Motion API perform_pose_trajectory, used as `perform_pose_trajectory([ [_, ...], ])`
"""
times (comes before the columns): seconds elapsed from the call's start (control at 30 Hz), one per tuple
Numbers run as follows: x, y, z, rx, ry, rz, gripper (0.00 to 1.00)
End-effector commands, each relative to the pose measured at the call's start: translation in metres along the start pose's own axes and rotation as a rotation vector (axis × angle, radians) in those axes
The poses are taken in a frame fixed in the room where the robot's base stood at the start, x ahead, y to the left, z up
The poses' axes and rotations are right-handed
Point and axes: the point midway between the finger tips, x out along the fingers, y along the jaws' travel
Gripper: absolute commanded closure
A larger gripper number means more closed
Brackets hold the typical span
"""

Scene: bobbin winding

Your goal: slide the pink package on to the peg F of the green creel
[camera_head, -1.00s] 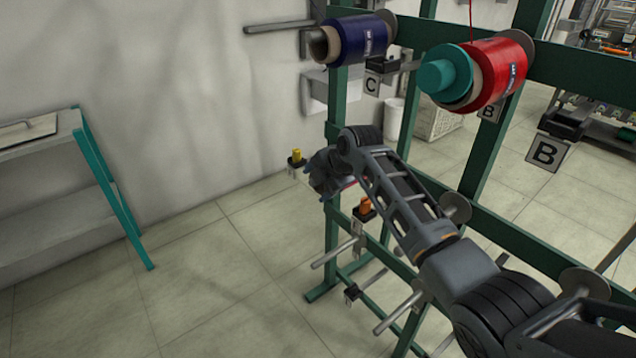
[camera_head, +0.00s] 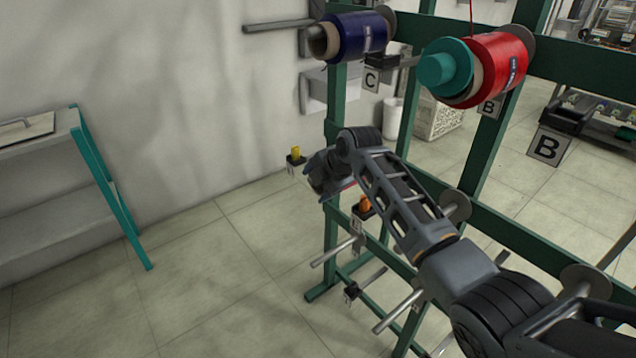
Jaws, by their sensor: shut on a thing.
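The green creel (camera_head: 333,240) stands at centre and right, with several metal pegs pointing out to the left. I cannot read a label F, and whether the package touches a peg cannot be seen.
A blue package (camera_head: 357,37) and a red package (camera_head: 497,66) with a teal cap (camera_head: 444,72) sit on upper pegs. Small yellow (camera_head: 295,152) and orange (camera_head: 364,206) parts are close to my gripper.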

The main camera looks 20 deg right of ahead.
Motion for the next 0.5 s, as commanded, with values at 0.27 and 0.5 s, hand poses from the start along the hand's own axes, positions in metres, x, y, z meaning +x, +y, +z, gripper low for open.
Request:
perform_pose_trajectory([
  [0.27,-0.0004,0.0006,0.0001,0.000,0.000,0.001,0.01],
  [0.5,0.0000,-0.0007,-0.0001,0.001,0.001,-0.001,0.00],
])
